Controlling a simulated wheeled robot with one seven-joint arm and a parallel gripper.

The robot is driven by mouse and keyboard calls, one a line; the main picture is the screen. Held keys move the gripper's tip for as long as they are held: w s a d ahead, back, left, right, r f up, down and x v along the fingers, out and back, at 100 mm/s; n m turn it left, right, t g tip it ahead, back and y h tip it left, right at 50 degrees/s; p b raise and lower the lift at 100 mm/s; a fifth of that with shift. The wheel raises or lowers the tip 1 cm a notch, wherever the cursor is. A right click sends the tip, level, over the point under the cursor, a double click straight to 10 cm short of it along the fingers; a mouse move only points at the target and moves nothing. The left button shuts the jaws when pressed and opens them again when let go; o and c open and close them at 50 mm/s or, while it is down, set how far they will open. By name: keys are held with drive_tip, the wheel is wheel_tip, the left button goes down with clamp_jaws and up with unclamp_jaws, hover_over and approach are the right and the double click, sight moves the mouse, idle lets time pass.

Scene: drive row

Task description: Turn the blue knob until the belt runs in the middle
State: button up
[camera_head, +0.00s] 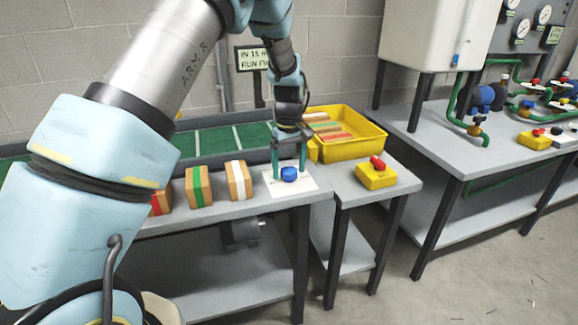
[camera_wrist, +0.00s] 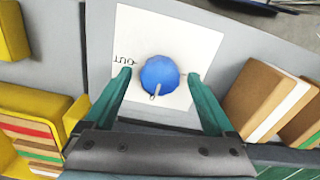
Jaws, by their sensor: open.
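The blue knob (camera_head: 289,174) sits on a white plate (camera_head: 305,186) at the front edge of the grey conveyor table. In the wrist view the knob (camera_wrist: 160,75) has a pale pointer mark on its rim toward my gripper, and the plate bears the word "OUT" to its left. My gripper (camera_head: 289,168) is above the plate with green fingers, one on each side of the knob. In the wrist view the fingers (camera_wrist: 160,72) are apart, with visible gaps to the knob. The green belt (camera_head: 215,140) with pale cross lines lies behind, partly hidden by my arm.
Wooden blocks with a red, a green (camera_head: 199,187) and a white band (camera_head: 238,180) stand left of the plate. A yellow crate (camera_head: 350,146) with coloured slats is at the right. A yellow box with a red button (camera_head: 377,172) is in front of it. A sign (camera_head: 252,58) stands behind.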

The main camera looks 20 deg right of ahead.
drive_tip(key=c, duration=1.4)
